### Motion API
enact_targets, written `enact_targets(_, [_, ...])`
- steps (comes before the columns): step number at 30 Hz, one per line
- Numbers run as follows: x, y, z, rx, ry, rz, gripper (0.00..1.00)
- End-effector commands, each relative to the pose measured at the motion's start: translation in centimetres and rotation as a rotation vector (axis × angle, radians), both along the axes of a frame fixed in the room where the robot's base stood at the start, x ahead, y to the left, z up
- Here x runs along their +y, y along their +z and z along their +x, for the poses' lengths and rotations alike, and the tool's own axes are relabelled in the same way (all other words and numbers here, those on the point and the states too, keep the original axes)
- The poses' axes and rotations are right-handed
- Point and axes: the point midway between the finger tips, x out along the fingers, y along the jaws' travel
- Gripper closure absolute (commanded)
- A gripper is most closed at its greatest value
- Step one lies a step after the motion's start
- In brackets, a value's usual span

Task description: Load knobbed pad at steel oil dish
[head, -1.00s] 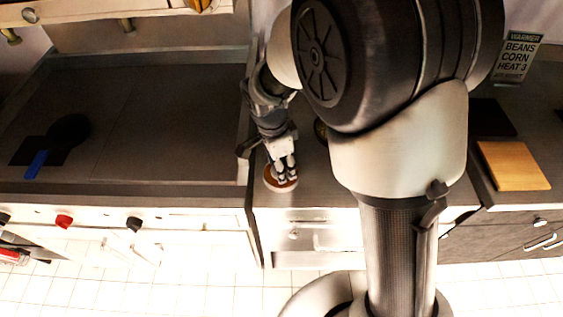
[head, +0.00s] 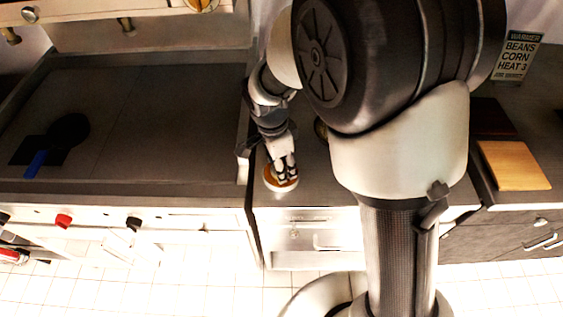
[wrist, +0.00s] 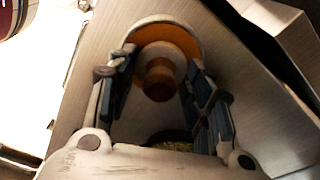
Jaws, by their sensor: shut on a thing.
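The steel oil dish (head: 282,189) sits near the front edge of the counter, a small round dish with a pale rim and orange-brown inside. It also shows in the wrist view (wrist: 166,19). The knobbed pad (wrist: 160,80) shows there as a dark brown stepped knob over the orange round. My gripper (head: 286,172) points down at the dish, and its two fingers (wrist: 160,65) stand on either side of the knob, shut on it. The pad's underside is hidden, so I cannot tell whether it touches the oil.
A wooden board (head: 513,165) and a BEANS CORN sign (head: 519,56) are right. A dark round thing (head: 320,128) is partly hidden behind my arm.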

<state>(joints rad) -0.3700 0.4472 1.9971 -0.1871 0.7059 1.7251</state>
Motion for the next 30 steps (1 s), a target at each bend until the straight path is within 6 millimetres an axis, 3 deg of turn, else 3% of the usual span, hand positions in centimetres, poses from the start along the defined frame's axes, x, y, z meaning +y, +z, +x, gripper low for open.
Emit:
enact_targets(11, [0.0, 0.3, -0.2, 0.005, -0.001, -0.002, 0.72])
enact_targets(30, [0.0, 5.7, 0.0, 0.0, 0.0, 0.001, 0.72])
